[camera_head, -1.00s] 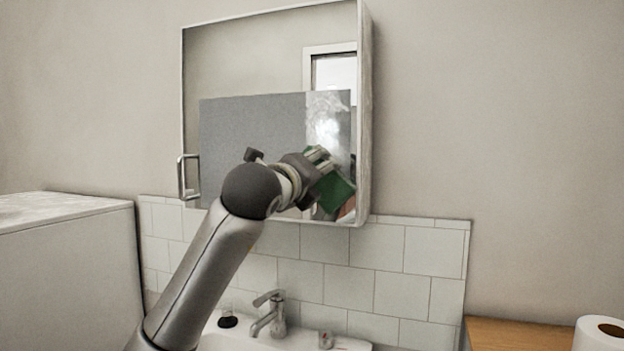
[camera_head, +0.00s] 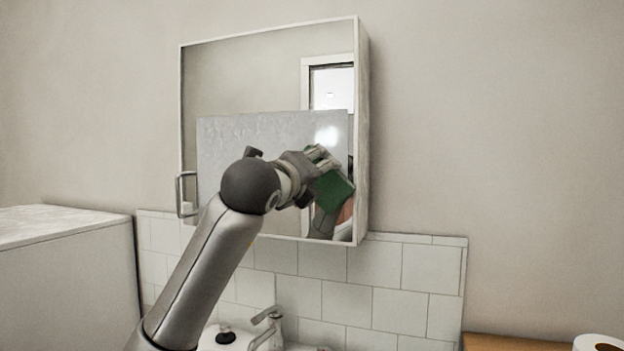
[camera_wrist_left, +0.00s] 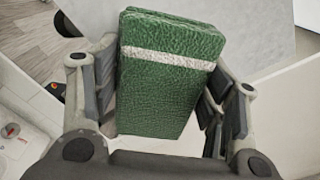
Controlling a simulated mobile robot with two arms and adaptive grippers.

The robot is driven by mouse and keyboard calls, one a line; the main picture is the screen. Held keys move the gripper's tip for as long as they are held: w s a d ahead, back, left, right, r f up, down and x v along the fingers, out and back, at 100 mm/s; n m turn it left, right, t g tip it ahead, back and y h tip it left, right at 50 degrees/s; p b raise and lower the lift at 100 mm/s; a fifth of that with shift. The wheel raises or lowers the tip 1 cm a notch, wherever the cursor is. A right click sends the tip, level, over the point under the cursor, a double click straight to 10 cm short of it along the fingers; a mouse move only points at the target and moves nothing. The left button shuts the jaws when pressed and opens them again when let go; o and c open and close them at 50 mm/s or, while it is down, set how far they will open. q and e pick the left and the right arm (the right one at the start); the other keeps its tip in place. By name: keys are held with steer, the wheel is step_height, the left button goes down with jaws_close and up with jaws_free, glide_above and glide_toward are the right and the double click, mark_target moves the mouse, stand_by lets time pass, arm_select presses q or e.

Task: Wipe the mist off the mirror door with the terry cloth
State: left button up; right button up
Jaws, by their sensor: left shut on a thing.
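The mirror door (camera_head: 235,75) is the framed front of a wall cabinet, with a handle (camera_head: 183,195) at its left edge. A pale, hazy mist patch (camera_head: 235,135) covers part of its lower half, with a bright glare spot at the right. My left gripper (camera_head: 322,160) is shut on the green terry cloth (camera_head: 334,192), in front of the door's lower right. In the left wrist view the folded cloth (camera_wrist_left: 165,85), with a white stripe, sits between the fingers. I cannot tell whether it touches the glass. My right gripper is not in view.
A tiled backsplash (camera_head: 330,295) and a sink with a tap (camera_head: 266,325) lie below the cabinet. A white-topped unit (camera_head: 70,235) stands at the left. A paper roll (camera_head: 598,343) stands on a wooden top (camera_head: 510,342) at the right.

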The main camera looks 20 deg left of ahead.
mark_target(211, 147)
arm_select(q)
steer(key=shift+r, duration=0.45)
steer(key=shift+a, duration=0.6)
steer(key=shift+w+a+f, duration=0.1)
steer(key=shift+a, duration=1.2)
steer(key=a, duration=0.5)
steer(key=w+a+p, duration=0.1)
steer(key=a, duration=1)
steer(key=shift+w+p, duration=0.25)
steer(key=shift+p, duration=0.05)
steer(key=shift+w+a+p, duration=0.2)
steer(key=shift+a+p, duration=0.95)
steer(key=shift+a, duration=1.95)
step_height(211, 147, up, 3)
steer(key=p, duration=0.3)
steer(key=shift+r+p, duration=0.6)
steer(key=shift+r, duration=0.3)
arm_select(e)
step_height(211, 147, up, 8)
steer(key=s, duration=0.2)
